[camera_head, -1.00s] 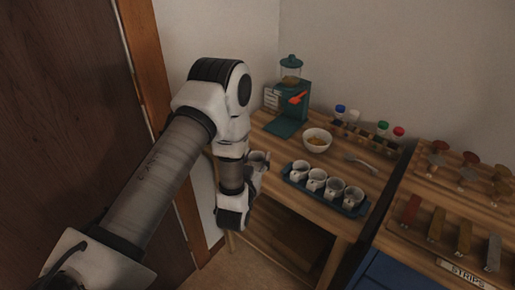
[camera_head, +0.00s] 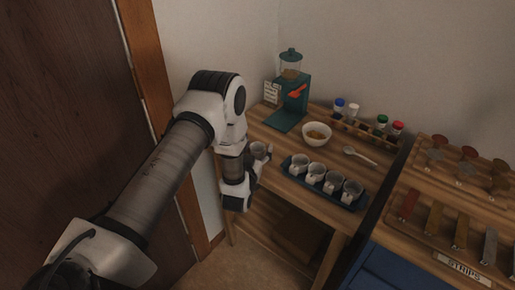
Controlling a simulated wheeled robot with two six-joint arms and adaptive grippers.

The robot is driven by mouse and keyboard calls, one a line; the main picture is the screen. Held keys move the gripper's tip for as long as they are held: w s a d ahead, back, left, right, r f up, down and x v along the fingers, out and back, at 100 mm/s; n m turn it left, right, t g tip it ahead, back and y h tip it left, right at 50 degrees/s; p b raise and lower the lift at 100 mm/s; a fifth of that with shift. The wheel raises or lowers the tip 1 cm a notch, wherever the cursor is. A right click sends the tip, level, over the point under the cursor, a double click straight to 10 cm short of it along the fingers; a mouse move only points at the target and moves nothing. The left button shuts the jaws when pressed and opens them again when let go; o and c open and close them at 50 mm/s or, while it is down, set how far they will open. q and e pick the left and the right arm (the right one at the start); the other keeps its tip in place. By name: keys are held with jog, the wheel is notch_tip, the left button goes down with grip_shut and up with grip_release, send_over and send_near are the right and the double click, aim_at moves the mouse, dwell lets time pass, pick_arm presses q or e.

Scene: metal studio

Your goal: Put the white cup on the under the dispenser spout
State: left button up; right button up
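The teal dispenser (camera_head: 293,100) stands at the back left of the wooden table, with a clear hopper on top and an orange lever in front. Its flat base (camera_head: 285,120) is bare. My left gripper (camera_head: 257,164) is at the table's left edge, in front of the dispenser, partly hidden by its own arm. It appears shut on a white cup (camera_head: 259,149), held upright with its dark opening up. Several similar white cups (camera_head: 315,174) stand in a dark blue tray (camera_head: 350,207) to the right. My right gripper is out of view.
A white bowl (camera_head: 316,134) with brown contents and a spoon (camera_head: 360,156) lie right of the dispenser. Behind them is a wooden rack (camera_head: 365,135) of capped jars. A wooden sample board labelled STRIPS (camera_head: 463,270) is at the right.

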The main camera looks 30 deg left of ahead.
aim_at(255, 154)
pick_arm(q)
jog(key=shift+r, duration=0.1)
jog(key=shift+o, duration=0.6)
jog(key=b+v, duration=0.1)
jog(key=v, duration=0.6)
jog(key=shift+s, duration=0.2)
jog(key=shift+s+f+b, duration=0.1)
jog(key=shift+f+b, duration=0.25)
jog(key=shift+b, duration=0.8)
jog(key=b+x, duration=0.1)
jog(key=x, duration=0.3)
jog(key=r+b+x, duration=0.1)
jog(key=x, duration=0.2)
jog(key=shift+r+b, duration=0.1)
jog(key=shift+b, duration=0.2)
jog(key=shift+w, duration=0.4)
jog(key=c, duration=1)
